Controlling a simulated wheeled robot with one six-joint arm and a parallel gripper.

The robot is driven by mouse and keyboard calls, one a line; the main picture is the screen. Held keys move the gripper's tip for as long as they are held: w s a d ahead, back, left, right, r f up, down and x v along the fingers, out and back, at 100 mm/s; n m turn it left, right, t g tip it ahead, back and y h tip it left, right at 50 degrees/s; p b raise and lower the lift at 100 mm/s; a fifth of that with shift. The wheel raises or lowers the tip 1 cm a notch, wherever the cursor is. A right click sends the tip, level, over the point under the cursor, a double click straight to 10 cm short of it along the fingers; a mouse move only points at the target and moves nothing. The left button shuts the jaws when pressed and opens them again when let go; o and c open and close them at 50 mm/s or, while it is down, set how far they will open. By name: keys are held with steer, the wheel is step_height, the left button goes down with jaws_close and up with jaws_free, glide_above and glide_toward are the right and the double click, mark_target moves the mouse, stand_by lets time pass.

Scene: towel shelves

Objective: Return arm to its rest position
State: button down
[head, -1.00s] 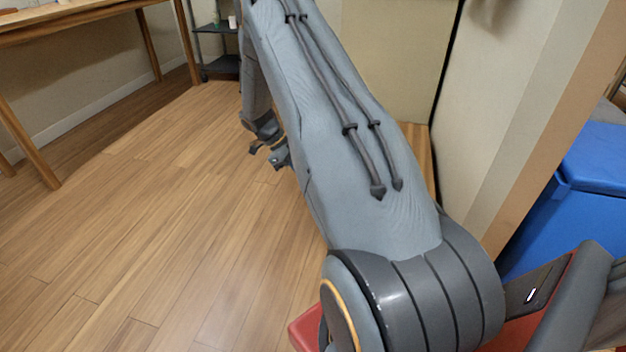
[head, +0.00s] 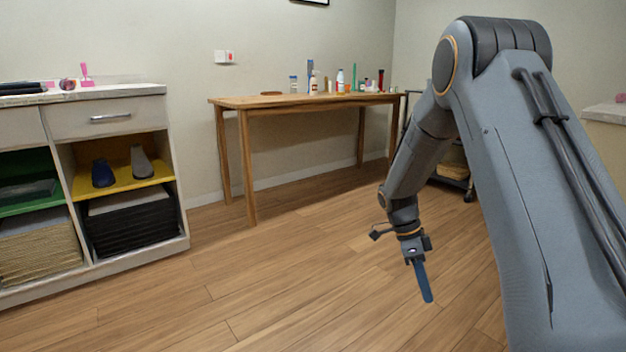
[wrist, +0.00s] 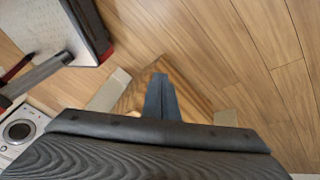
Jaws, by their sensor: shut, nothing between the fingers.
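My arm reaches up from the right side of the head view, bends at the elbow and hangs down toward the floor. My gripper (head: 424,282) is at its end, pointing down above the wooden floor, with its blue-grey fingers together. In the wrist view my gripper (wrist: 160,82) also shows with its fingers closed against each other and nothing between them. It touches no object.
A white shelf unit (head: 185,205) with folded towels stands at the left. A wooden table (head: 250,101) with several bottles stands by the back wall. A dark cart (head: 451,182) is partly behind my arm. The floor (head: 290,270) between is clear.

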steer(key=s+a+r+n+t+y, duration=0.1)
steer(key=s+a+r+n, duration=0.55)
steer(key=a, duration=0.45)
steer(key=s+a+r+n+t+y, duration=0.1)
steer(key=s+a+r+n+t, duration=0.1)
steer(key=s+a+r+n, duration=0.65)
steer(key=s+a+r+n+t+y, duration=0.1)
steer(key=s+a+n+y, duration=0.1)
steer(key=s+a+n, duration=0.55)
steer(key=s+a+r+n+y, duration=0.1)
steer(key=s+a+n, duration=0.35)
steer(key=s, duration=0.55)
steer(key=d+r+m+p, duration=0.3)
steer(key=d+r+p, duration=0.7)
steer(key=p, duration=0.8)
steer(key=d+r+m+h+p, duration=0.1)
steer(key=d+r+m+p, duration=0.1)
steer(key=d+r+p, duration=0.9)
steer(key=shift+s+d+r+m+p, duration=0.25)
steer(key=shift+r+m+p, duration=0.15)
steer(key=shift+r+p, duration=3)
steer(key=shift+f, duration=0.2)
